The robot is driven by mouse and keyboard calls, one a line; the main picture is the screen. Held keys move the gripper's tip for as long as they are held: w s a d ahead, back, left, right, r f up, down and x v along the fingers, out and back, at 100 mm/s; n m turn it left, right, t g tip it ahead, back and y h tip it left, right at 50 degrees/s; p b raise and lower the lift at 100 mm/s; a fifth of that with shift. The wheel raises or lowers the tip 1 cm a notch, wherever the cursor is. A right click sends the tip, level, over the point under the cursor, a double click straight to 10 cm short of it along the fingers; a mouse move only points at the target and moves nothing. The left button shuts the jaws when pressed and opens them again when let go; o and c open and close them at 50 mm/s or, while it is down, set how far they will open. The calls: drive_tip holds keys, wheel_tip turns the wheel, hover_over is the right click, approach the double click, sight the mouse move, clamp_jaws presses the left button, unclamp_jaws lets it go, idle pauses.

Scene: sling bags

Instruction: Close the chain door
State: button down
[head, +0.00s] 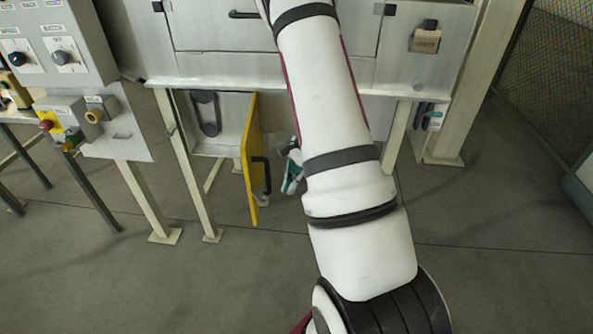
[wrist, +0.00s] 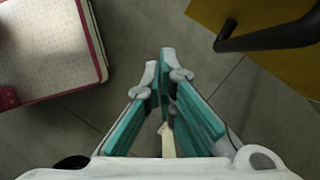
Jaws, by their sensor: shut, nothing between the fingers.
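The yellow chain door (head: 251,165) stands swung open below the grey machine, seen nearly edge-on in the head view. Its black handle (head: 262,175) faces right, toward my arm. The opening to its left shows a dark looped chain part (head: 206,113). My gripper (head: 291,178) is just right of the door and handle, partly hidden behind my arm. In the wrist view my gripper (wrist: 160,72) has its teal fingers together at the tips, with nothing between them. The door (wrist: 250,22) and handle (wrist: 268,40) show there at upper right, apart from the fingers.
The grey machine (head: 225,65) stands above on pale legs (head: 192,170). A control panel (head: 50,45) with knobs is at left, with a bench (head: 20,117) beside it. A mesh fence (head: 560,60) is at right. The floor (head: 480,215) is clear.

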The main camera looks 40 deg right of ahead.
drive_tip(key=shift+w+a+p, duration=0.15)
drive_tip(key=shift+w+a, duration=0.1)
drive_tip(key=shift+a, duration=0.75)
drive_tip(key=shift+w+a+p, duration=0.15)
drive_tip(key=shift+w+a, duration=0.1)
drive_tip(key=shift+a, duration=0.75)
drive_tip(key=shift+w+a, duration=0.1)
